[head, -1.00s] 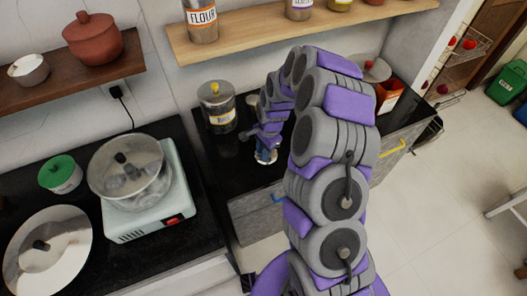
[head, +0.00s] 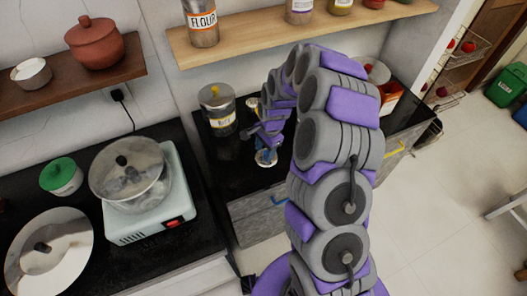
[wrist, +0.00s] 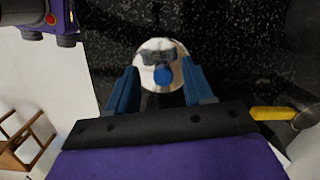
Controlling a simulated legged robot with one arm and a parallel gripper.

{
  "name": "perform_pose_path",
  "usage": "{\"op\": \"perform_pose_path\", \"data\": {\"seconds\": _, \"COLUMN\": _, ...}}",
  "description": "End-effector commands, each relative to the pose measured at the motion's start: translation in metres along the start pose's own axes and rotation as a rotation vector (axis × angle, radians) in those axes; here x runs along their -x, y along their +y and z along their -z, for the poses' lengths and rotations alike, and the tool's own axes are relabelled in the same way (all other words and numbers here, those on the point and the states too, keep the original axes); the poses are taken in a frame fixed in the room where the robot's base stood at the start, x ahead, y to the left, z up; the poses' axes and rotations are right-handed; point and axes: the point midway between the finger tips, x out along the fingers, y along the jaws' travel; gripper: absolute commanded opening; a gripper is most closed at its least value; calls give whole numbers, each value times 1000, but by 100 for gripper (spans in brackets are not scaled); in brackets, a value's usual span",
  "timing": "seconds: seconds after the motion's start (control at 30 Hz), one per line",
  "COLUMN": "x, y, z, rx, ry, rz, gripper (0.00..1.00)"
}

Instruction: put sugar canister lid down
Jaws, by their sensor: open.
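A round white lid with a blue knob (wrist: 162,65) lies on the black counter, seen in the wrist view. In the head view the lid (head: 265,159) shows just below my gripper (head: 267,145), near the counter's front edge. In the wrist view the two blue fingers of my gripper (wrist: 162,79) are spread apart, one on each side of the knob. I cannot tell whether they touch the lid. A small pale object (head: 253,103) stands behind the gripper, partly hidden; I cannot tell whether it is the sugar canister.
A labelled canister with a yellow knob (head: 218,108) stands to the left of my gripper. A hotplate (head: 160,203) with a lidded pot is on the left counter. An upper shelf (head: 240,42) holds jars.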

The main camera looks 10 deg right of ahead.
Motion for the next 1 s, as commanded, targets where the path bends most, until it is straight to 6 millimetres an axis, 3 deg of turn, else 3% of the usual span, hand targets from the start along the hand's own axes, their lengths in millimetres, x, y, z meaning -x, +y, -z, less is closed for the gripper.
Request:
{"op": "perform_pose_path", "data": {"seconds": 0.2, "x": 51, "y": -2, "z": 0, "rx": -2, "ry": 2, "rz": 8, "gripper": 52}}
{"op": "perform_pose_path", "data": {"seconds": 0.4, "x": 83, "y": -2, "z": 1, "rx": -2, "ry": 3, "rz": 7, "gripper": 52}}
{"op": "perform_pose_path", "data": {"seconds": 0.77, "x": 100, "y": 0, "z": -1, "rx": 3, "ry": -1, "rz": 3, "gripper": 52}}
{"op": "perform_pose_path", "data": {"seconds": 0.87, "x": 108, "y": 4, "z": -7, "rx": 34, "ry": -3, "rz": 3, "gripper": 52}}
{"op": "perform_pose_path", "data": {"seconds": 1.0, "x": 133, "y": 19, "z": -28, "rx": 141, "ry": -7, "rz": -4, "gripper": 52}}
